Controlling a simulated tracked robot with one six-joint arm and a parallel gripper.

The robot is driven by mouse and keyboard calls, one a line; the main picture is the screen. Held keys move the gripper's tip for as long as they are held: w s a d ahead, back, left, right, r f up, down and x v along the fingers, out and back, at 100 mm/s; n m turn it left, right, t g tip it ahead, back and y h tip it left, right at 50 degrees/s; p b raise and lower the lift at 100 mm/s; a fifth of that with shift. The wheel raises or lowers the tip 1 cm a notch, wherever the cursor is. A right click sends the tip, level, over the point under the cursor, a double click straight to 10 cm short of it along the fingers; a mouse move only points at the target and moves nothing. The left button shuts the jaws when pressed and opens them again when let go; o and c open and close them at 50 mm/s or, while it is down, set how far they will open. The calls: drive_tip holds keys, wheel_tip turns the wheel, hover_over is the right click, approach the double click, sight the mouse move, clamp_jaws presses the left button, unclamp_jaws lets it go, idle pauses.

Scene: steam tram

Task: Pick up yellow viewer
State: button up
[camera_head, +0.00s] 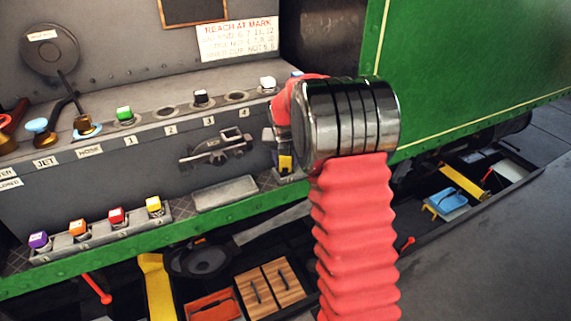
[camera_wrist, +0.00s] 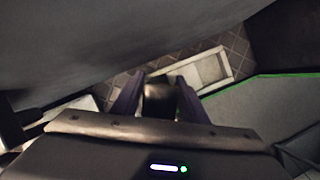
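A small yellow-and-dark piece (camera_head: 285,163) shows at a recess at the right end of the grey console, just below my arm's end. It may be the yellow viewer, but it is partly hidden and I cannot tell for sure. My red arm with its chrome rings covers most of my gripper in the head view. In the wrist view, the two dark fingers of my gripper (camera_wrist: 158,100) stand apart. A dark block (camera_wrist: 158,92) shows between them. No yellow shows on it, and I cannot tell whether the fingers touch it.
Coloured cubes, including a yellow one (camera_head: 153,204), sit on a low shelf (camera_head: 110,233). A row of posts and cubes lines the console (camera_head: 60,155). The green tram side (camera_head: 480,60) is at right. A pale tray (camera_wrist: 205,72) lies beyond the fingers.

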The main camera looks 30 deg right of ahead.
drive_tip(key=c, duration=1)
drive_tip(key=shift+o, duration=0.2)
drive_tip(key=shift+r, duration=0.15)
wheel_tip(320, 180, up, 28)
idle(0.4)
drive_tip(key=s+a+r, duration=0.1)
drive_tip(key=s+a, duration=0.2)
drive_tip(key=a, duration=0.3)
drive_tip(key=s+a+r, duration=0.2)
drive_tip(key=s+a, duration=0.1)
drive_tip(key=a, duration=0.4)
drive_tip(key=s+a+r+m, duration=0.1)
drive_tip(key=s+a, duration=0.2)
drive_tip(key=a, duration=0.3)
drive_tip(key=shift+s+a+r, duration=0.15)
drive_tip(key=shift+s+a, duration=0.05)
drive_tip(key=shift+s, duration=0.1)
